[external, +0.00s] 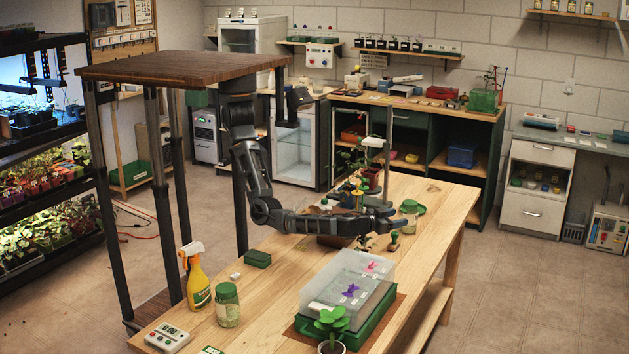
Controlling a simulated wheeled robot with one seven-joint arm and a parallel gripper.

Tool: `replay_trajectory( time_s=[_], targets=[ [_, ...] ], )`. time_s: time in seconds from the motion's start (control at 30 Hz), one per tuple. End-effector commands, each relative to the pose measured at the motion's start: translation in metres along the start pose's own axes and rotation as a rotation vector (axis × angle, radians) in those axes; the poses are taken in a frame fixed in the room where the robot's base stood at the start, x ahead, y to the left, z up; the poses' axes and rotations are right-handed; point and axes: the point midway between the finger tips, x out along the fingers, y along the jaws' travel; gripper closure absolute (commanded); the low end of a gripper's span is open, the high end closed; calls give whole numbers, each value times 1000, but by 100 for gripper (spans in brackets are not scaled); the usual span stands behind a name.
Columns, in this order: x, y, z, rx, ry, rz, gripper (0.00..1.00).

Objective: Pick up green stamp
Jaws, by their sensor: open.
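A small upright object with a green top and a lighter body, which looks like the green stamp (393,242), stands on the wooden table (285,290) behind the clear-lidded tray. My arm reaches in from the left, low over the table. My gripper (398,223) is at the stamp's upper side, very close to it, and is open. The fingers are small and dark here, and I cannot tell whether they touch the stamp. Nothing shows between the fingers.
A green tray with a clear lid (345,282) stands in front of the stamp, with a potted plant (332,325) before it. A glass jar (409,212), a green lid, and several pots crowd behind.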

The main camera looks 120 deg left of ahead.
Motion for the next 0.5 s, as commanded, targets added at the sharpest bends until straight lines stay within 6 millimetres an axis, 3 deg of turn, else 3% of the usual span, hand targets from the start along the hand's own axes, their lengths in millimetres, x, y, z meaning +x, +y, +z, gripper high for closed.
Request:
replay_trajectory(
  time_s=[0.1,0.2,0.5],
  targets=[
    [-9,-2,45,110,-170,-35,38],
    [-16,-5,65,149,-243,-46,38],
    [6,-9,79,160,-269,-53,38]
  ],
)
